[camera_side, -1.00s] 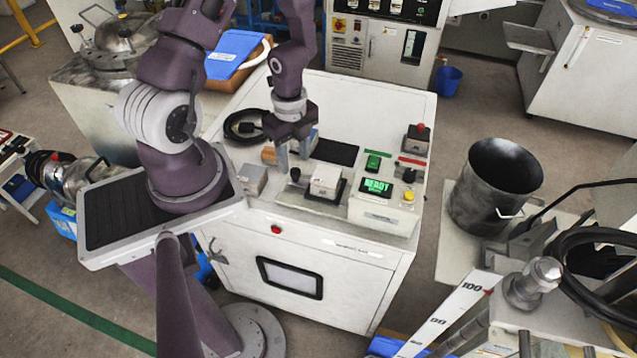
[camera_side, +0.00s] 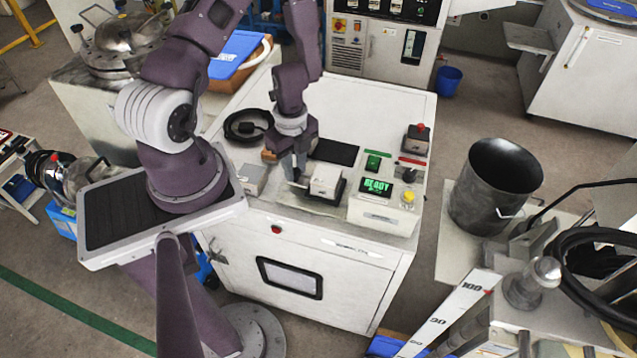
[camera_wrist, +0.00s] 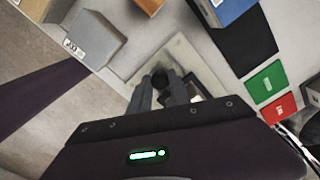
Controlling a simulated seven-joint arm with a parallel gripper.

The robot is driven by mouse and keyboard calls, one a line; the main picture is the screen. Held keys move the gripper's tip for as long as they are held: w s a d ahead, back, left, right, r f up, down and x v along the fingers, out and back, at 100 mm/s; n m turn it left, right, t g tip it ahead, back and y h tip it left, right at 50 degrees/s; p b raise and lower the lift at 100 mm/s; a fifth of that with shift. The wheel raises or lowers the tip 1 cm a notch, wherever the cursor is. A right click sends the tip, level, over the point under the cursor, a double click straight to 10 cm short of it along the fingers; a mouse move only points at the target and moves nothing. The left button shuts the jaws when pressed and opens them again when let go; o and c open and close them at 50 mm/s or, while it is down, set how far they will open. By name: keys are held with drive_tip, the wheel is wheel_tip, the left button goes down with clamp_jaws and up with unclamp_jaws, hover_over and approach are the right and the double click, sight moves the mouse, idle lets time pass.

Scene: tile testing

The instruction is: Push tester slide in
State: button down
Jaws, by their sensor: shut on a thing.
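The tester slide shows in the side view as a black knob (camera_side: 296,174) at the left of a pale block (camera_side: 326,180) on a dark base. My gripper (camera_side: 298,176) reaches down onto the knob and is shut on it. In the wrist view my two fingers (camera_wrist: 160,94) are close around the dark knob (camera_wrist: 160,75). The fingers and wrist housing hide much of the slide there. The tester (camera_side: 383,209) stands just right of the slide, with a lit green READY display (camera_side: 377,186) and a yellow button (camera_side: 408,197).
A grey box (camera_side: 252,179) stands left of my gripper; it also shows in the wrist view (camera_wrist: 92,42). A black mat (camera_side: 336,151) lies behind the slide.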

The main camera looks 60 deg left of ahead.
sight(319, 173)
drive_tip(key=shift+w, duration=0.1)
drive_tip(key=shift+w+d, duration=2)
drive_tip(key=shift+d, duration=0.05)
drive_tip(key=shift+w+d, duration=2.1)
drive_tip(key=shift+w, duration=0.05)
drive_tip(key=c, duration=1.2)
unclamp_jaws()
drive_tip(key=shift+c, duration=0.2)
drive_tip(key=shift+r, duration=0.25)
wheel_tip(319, 173, up, 6)
drive_tip(key=shift+f, duration=0.2)
